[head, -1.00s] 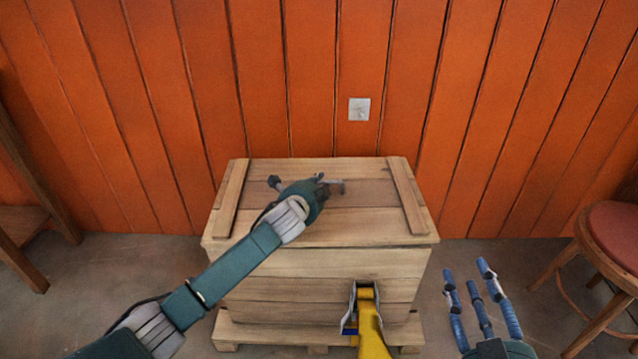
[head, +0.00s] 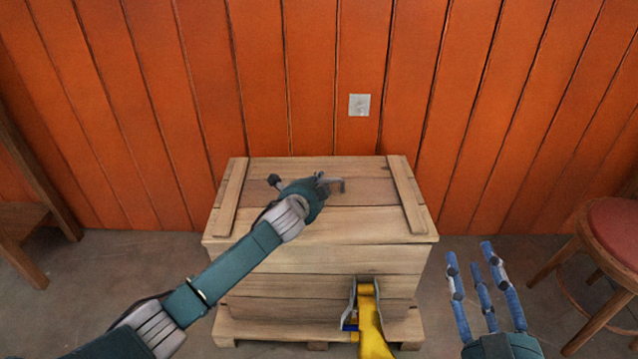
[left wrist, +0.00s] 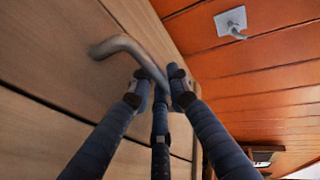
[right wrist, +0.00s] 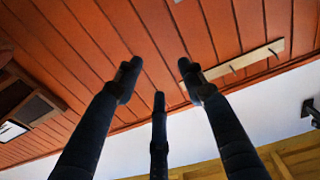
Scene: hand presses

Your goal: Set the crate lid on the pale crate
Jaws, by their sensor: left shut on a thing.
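The crate lid (head: 318,222) is planked wood with a batten at each side and a bent metal handle (left wrist: 130,45) on top. It lies over the pale crate (head: 275,285), roughly lined up with it. No clear gap shows, but I cannot tell if the lid bears fully on the rim. My left gripper (head: 328,187) is over the lid's middle, shut on the handle; in the left wrist view its fingers close around the bar. My right gripper (head: 469,259) is open and empty, to the right of the crate.
The crate stands on a pallet (head: 240,330) close to an orange plank wall (head: 300,80). A yellow part (head: 370,325) with a grey fork is in front of the crate. A red-seated stool (head: 612,235) is at right, wooden furniture (head: 30,225) at left. A wall plate (head: 359,105) is behind.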

